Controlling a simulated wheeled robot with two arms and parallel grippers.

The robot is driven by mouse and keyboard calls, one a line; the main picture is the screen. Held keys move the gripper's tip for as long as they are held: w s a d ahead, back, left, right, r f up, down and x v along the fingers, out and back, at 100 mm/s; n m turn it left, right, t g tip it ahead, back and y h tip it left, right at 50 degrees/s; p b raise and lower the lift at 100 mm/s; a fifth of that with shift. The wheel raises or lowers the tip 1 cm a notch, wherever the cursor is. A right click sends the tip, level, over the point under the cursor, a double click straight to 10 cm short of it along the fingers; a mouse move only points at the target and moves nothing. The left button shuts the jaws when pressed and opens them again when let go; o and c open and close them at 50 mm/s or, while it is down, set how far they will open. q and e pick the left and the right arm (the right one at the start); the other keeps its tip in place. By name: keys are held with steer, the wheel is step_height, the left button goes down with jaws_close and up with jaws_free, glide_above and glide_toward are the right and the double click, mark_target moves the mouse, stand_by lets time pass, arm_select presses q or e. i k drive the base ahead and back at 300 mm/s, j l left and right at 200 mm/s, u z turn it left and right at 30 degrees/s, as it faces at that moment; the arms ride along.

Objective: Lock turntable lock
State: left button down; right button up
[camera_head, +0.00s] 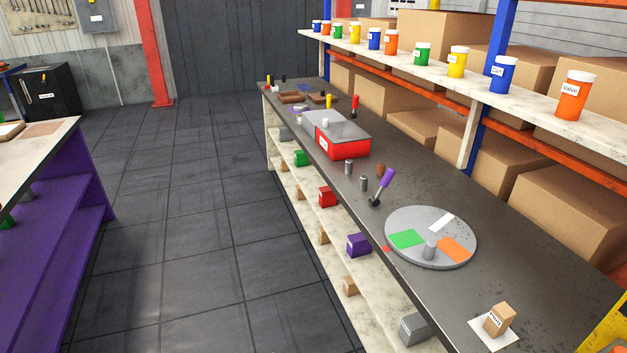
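A round grey turntable (400,225) lies on the dark workbench top. It carries a green patch (407,239), a white patch (441,223), an orange patch (455,250) and a short grey cylinder (430,250). A small red piece (386,249) sits at the turntable's left edge. A purple-handled lever or tool (384,184) with a dark lower end stands tilted just behind the turntable. I cannot tell which of these is the turntable lock or what state it is in. Neither of my grippers is in view.
The long workbench (540,270) also holds a red box (345,147), small grey cylinders (348,167) and a small cardboard box (499,320). A shelf (400,53) with several coloured jars runs behind it. The tiled floor (200,210) to the left is clear, up to a purple table (60,230).

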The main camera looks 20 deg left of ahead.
mark_target(387, 178)
steer(key=u, duration=0.15)
steer(key=i+l+u, duration=0.1)
steer(key=i+u, duration=0.15)
steer(key=i, duration=0.3)
steer(key=i+l+u, duration=0.2)
steer(key=i, duration=0.4)
